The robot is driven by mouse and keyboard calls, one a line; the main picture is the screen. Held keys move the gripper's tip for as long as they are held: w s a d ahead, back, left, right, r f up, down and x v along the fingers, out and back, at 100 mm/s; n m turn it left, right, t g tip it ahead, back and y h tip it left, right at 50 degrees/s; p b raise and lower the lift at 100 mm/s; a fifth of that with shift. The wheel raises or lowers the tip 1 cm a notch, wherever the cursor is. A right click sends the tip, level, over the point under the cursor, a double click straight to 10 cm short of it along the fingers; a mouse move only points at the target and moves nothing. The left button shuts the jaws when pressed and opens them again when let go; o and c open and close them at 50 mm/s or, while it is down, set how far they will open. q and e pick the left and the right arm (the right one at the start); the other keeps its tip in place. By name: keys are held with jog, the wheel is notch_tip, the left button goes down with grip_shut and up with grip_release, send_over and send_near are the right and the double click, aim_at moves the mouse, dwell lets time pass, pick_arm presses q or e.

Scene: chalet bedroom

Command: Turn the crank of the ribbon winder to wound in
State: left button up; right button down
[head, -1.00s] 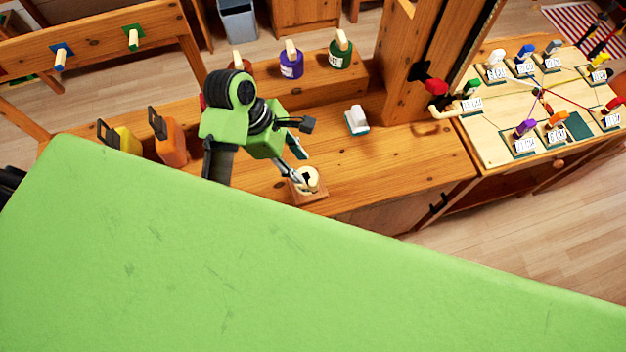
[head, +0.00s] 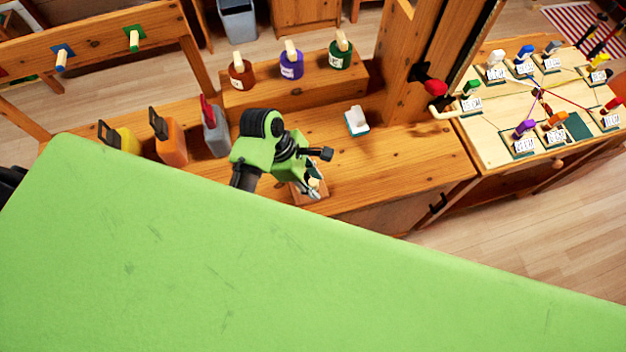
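A small wooden-based device (head: 300,196), which looks like the ribbon winder, sits near the front edge of the wooden bench in the head view. A pale knob (head: 314,183), probably its crank handle, shows at its upper right. My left gripper (head: 316,178) is over the device and covers most of it. Its fingers reach down around or beside the knob. I cannot tell whether they touch it or how far apart they are. The ribbon is not visible. My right gripper is not in view.
Grey (head: 215,132), orange (head: 169,140) and yellow (head: 122,141) containers stand left of my gripper. Brown, purple (head: 291,62) and green bottles stand on a raised shelf behind. A white-topped item (head: 357,120) sits right. The bench (head: 410,160) is bare farther right.

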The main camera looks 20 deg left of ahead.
pick_arm(q)
grip_shut()
jog(key=shift+m, duration=0.3)
